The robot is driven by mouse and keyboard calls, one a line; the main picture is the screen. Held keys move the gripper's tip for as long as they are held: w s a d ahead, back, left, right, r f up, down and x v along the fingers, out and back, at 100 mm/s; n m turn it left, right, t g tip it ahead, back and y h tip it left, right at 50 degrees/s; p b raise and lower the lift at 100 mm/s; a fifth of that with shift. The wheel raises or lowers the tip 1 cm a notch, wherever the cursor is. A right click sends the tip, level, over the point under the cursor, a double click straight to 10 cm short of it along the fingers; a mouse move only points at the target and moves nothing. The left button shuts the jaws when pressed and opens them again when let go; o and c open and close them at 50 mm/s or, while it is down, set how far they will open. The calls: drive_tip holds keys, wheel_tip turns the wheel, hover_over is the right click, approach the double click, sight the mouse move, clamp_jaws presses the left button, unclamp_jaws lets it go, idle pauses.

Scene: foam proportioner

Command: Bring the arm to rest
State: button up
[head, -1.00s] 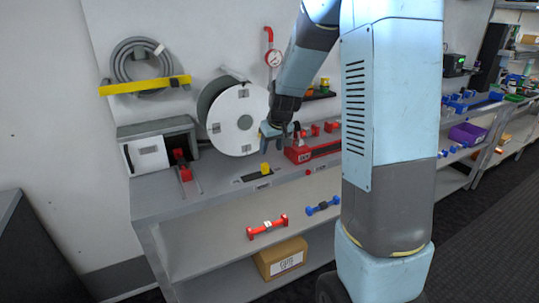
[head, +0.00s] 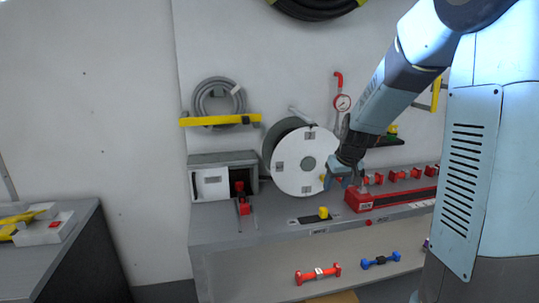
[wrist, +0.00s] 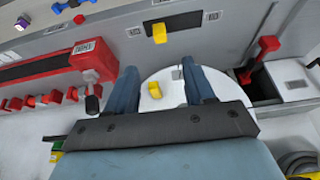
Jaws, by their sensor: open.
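My gripper (head: 342,180) hangs in front of the right edge of the white reel (head: 296,176), above the workbench (head: 260,228). In the wrist view my gripper (wrist: 160,72) has its two blue fingers apart, with nothing held between them. The white reel disc (wrist: 165,88) shows behind and between the fingers. A yellow block (head: 323,213) sits on the bench below my gripper; it also shows in the wrist view (wrist: 159,33), beyond the fingertips. My arm slopes down from the upper right.
A red rack with several red fittings (head: 385,201) stands close right of my gripper. A grey box with a red handle (head: 222,178) is left of the reel. A hose coil (head: 218,100) hangs above. A dark cabinet (head: 75,255) stands far left; the floor gap between is clear.

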drive_tip(key=s+r, duration=0.4)
drive_tip(key=s, duration=0.5)
drive_tip(key=s+a+r+m, duration=0.1)
drive_tip(key=s+r, duration=0.3)
drive_tip(key=s, duration=0.6)
drive_tip(key=s+a+r+t, duration=0.1)
drive_tip(key=s+r, duration=0.4)
drive_tip(key=s, duration=0.5)
drive_tip(key=shift+s+a+m+h, duration=0.15)
drive_tip(key=shift+m+h, duration=0.25)
drive_tip(key=shift+r, duration=0.1)
drive_tip(key=shift+c, duration=1)
